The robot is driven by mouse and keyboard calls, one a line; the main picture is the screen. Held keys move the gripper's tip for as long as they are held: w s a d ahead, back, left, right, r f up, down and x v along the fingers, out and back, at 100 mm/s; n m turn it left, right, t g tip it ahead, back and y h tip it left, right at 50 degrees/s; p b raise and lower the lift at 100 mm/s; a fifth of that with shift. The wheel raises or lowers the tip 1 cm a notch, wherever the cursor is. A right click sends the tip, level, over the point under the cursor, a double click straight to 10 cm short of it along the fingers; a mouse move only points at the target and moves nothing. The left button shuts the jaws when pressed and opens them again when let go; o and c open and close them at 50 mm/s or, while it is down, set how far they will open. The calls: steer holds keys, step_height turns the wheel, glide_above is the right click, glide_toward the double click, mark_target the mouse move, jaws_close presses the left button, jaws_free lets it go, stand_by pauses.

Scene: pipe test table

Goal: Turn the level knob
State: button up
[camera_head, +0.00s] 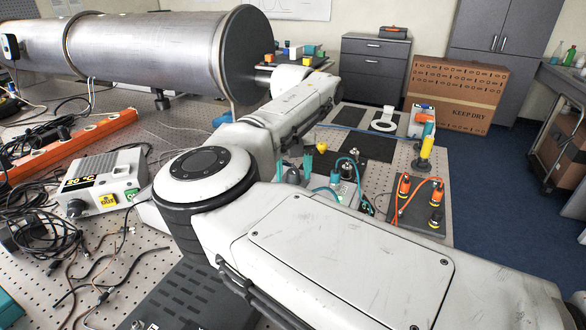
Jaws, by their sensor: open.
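My gripper (294,166) shows only partly below my forearm, as two teal fingertips pointing down. The fingers are apart and the gripper is open. A dark rounded knob (293,176) shows between and just below the fingertips; I cannot read a label on it or tell whether the fingers touch it. It stands by a small panel (345,190) with teal cables and black connectors. My forearm hides the rest of the gripper and part of the panel. Another black knob (76,208) is on the grey box (104,182) at left, which reads 20 °C.
A large metal pipe (145,45) lies across the back left. Loose black cables (45,235) and an orange bar (70,148) crowd the left. A dark plate (420,205) with orange connectors is at right. A cardboard box (455,95) stands behind the perforated table (130,240).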

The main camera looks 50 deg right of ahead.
steer(key=c, duration=1)
steer(key=shift+c, duration=0.2)
steer(key=shift+m, duration=0.3)
